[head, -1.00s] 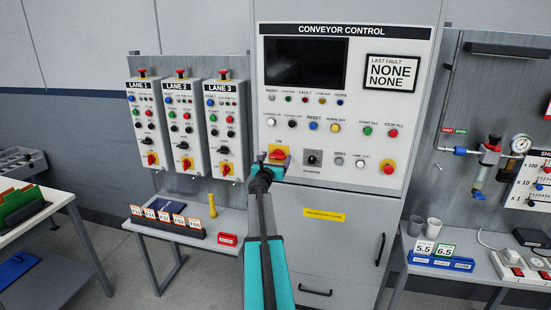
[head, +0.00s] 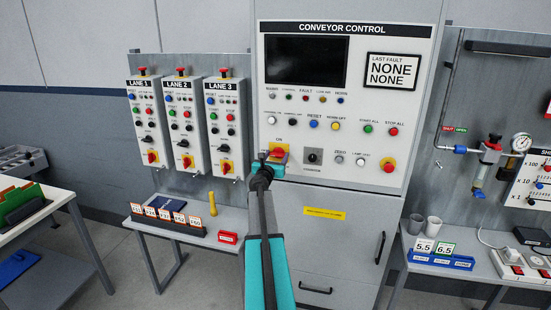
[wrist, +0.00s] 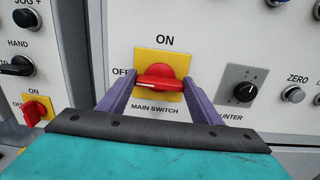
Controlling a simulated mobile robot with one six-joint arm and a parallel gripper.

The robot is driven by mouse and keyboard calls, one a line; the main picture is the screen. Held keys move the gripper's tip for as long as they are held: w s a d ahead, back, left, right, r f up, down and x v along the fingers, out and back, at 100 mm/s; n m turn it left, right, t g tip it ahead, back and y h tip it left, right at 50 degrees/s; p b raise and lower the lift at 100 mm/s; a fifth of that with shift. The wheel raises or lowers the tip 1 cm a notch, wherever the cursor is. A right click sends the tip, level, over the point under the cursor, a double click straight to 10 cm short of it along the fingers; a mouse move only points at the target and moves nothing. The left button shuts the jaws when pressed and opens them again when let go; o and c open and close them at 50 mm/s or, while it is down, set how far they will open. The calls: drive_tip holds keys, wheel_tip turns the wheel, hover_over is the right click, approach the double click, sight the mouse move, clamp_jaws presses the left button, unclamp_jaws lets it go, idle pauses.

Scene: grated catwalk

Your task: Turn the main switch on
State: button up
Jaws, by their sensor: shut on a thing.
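The main switch has a red rotary handle (wrist: 158,83) on a yellow plate (wrist: 171,56), marked ON above and OFF at its left. In the wrist view the handle lies roughly level, with one end toward OFF. My gripper (wrist: 158,95) has its two purple fingers at the left and right ends of the handle and is shut on it. In the head view my gripper (head: 272,162) is at the switch (head: 279,150) on the lower left of the conveyor control panel and covers part of it.
A black selector knob (wrist: 244,92) sits right of the switch. The lane 3 box (head: 222,125) stands to the left with its own red-and-yellow switch. A red emergency button (head: 389,166) is farther right. A table (head: 170,235) with number cards stands below left.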

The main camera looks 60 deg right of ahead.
drive_tip(key=shift+b, duration=0.35)
drive_tip(key=m+b, duration=0.2)
drive_tip(key=b, duration=0.1)
drive_tip(key=m+b, duration=0.2)
drive_tip(key=shift+s+d+f+b, duration=0.1)
drive_tip(key=shift+s+f+b, duration=0.1)
drive_tip(key=shift+b, duration=0.2)
drive_tip(key=m+b, duration=0.5)
drive_tip(key=b, duration=0.1)
drive_tip(key=shift+b, duration=0.3)
drive_tip(key=m+b, duration=0.6)
drive_tip(key=b, duration=0.1)
drive_tip(key=shift+s+d+b, duration=0.1)
drive_tip(key=shift+b, duration=0.2)
drive_tip(key=m+b, duration=0.2)
drive_tip(key=b, duration=0.1)
drive_tip(key=shift+m, duration=0.4)
drive_tip(key=shift+r, duration=0.15)
drive_tip(key=o, duration=1.1)
drive_tip(key=shift+c, duration=0.2)
drive_tip(key=shift+a, duration=0.2)
